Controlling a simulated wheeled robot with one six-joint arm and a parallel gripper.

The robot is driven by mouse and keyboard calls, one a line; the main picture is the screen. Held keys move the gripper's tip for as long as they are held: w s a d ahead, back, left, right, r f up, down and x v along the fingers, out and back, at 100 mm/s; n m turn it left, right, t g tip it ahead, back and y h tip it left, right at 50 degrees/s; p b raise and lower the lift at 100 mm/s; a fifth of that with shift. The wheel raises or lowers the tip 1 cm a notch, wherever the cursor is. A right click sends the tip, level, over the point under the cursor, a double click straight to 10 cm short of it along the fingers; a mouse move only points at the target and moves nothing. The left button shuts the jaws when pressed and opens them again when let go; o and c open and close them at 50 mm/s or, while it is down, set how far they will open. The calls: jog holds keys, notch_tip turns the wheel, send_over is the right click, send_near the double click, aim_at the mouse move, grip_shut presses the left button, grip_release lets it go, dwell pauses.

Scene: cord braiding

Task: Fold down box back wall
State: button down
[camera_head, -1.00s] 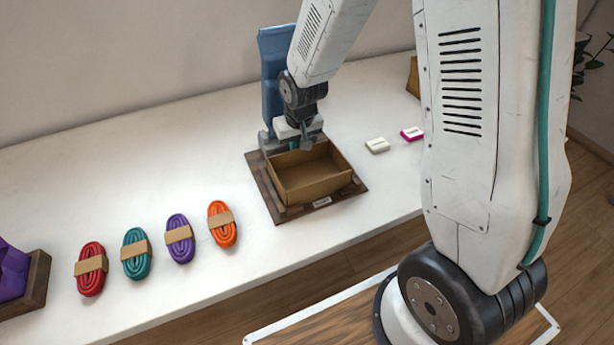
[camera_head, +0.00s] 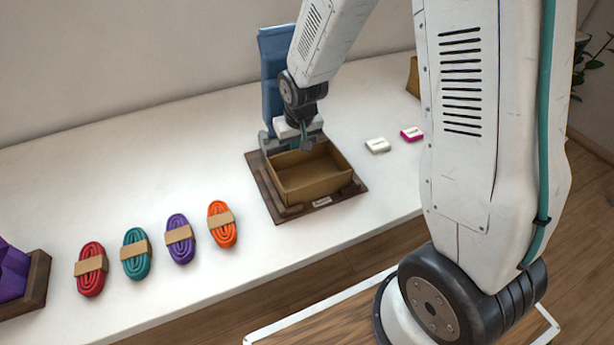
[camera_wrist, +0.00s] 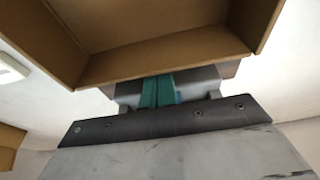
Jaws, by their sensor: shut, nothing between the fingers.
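An open tan cardboard box (camera_head: 312,186) sits on a dark wooden base (camera_head: 283,213) with a small label on its front edge. The box's near and side walls stand up. My gripper (camera_head: 306,146) is at the box's back edge, pointing down, and partly hides the back wall there. In the wrist view, the teal fingertips (camera_wrist: 158,91) are together with nothing between them, close to the edge of the box (camera_wrist: 165,58). I cannot tell whether they touch it.
Red (camera_head: 90,269), teal (camera_head: 135,253), purple (camera_head: 180,239) and orange (camera_head: 221,224) cord bundles lie left of the box. A white block (camera_head: 377,145) and a magenta block (camera_head: 412,134) lie right. A blue panel (camera_head: 279,72) stands behind the box.

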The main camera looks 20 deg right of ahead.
aim_at(300, 163)
jog(key=shift+s, duration=0.85)
jog(key=shift+s+r, duration=0.1)
jog(key=shift+s, duration=0.3)
jog(key=shift+s, duration=0.6)
